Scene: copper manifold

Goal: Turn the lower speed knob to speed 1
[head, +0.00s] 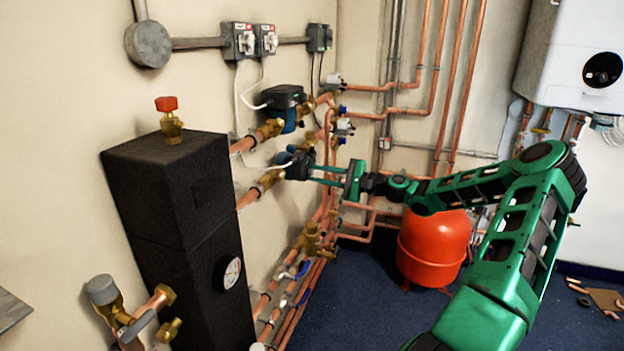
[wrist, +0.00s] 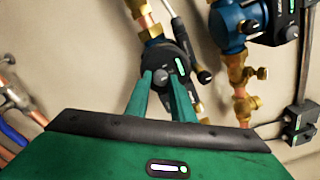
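The lower pump (head: 297,163) is a dark unit on the lower copper and brass branch, and its black face (wrist: 166,62) shows in the wrist view. A small light mark (wrist: 180,66) is on that face. A small round grey part (wrist: 204,76) sits at its right edge; I cannot tell whether it is the speed knob. My gripper (head: 314,172) reaches the pump from the right. In the wrist view its green fingertips (wrist: 162,76) are apart at the face, with a dark gap between them. Contact and the knob's setting cannot be made out.
The upper pump (head: 284,98) is close above, also in the wrist view (wrist: 238,22). A black tank (head: 160,200) with a gauge stands at left. Copper pipes and valves (head: 310,240) lie below. A red vessel (head: 433,245) stands behind my arm. Blue floor is open in front.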

